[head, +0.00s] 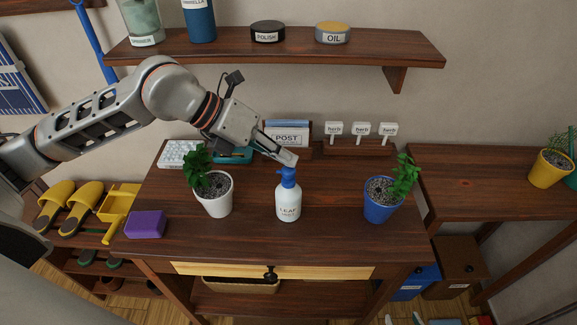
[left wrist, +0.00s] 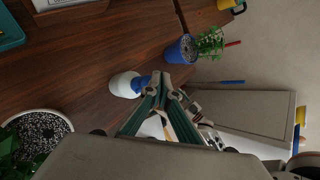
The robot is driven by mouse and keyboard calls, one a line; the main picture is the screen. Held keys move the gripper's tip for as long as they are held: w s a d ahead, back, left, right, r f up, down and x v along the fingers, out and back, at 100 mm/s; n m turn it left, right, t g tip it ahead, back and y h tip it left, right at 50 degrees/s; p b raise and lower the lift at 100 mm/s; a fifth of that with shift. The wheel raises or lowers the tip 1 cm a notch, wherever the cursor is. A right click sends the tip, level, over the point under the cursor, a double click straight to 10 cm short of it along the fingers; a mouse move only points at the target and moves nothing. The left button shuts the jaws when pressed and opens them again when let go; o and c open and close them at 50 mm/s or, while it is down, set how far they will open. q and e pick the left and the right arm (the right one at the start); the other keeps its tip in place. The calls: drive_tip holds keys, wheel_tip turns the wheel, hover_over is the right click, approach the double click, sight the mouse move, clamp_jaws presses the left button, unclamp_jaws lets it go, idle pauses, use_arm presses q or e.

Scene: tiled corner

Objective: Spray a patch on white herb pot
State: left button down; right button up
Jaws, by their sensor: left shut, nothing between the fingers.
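A white herb pot (head: 215,199) with a green plant stands left of centre on the dark wooden table; its soil (left wrist: 38,132) shows at lower left in the left wrist view. A white spray bottle (head: 288,204) with a blue head and a "LEAF" label stands upright right of the pot; it also shows in the left wrist view (left wrist: 122,84). My left gripper (head: 288,158) is shut and empty, its fingertips at the blue spray head, seemingly touching it or just above. A blue herb pot (head: 380,210) stands at the right. My right gripper is not in view.
A purple block (head: 146,224) lies at the table's left edge. Behind are a "POST" holder (head: 288,137), a teal tray (head: 233,155) and several white herb signs (head: 361,130). A shelf (head: 270,47) with jars hangs above. The front middle of the table is clear.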

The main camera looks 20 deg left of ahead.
sight(285, 168)
idle(0.5)
use_arm(q)
drive_tip(key=shift+f+b, duration=0.45)
drive_tip(key=shift+b, duration=0.05)
drive_tip(key=shift+f, duration=0.1)
idle(0.3)
drive_tip(key=shift+r, duration=0.7)
drive_tip(key=shift+r+p, duration=1.2)
drive_tip(key=shift+r, duration=0.55)
drive_tip(key=shift+r+p, duration=0.6)
drive_tip(key=shift+r, duration=0.55)
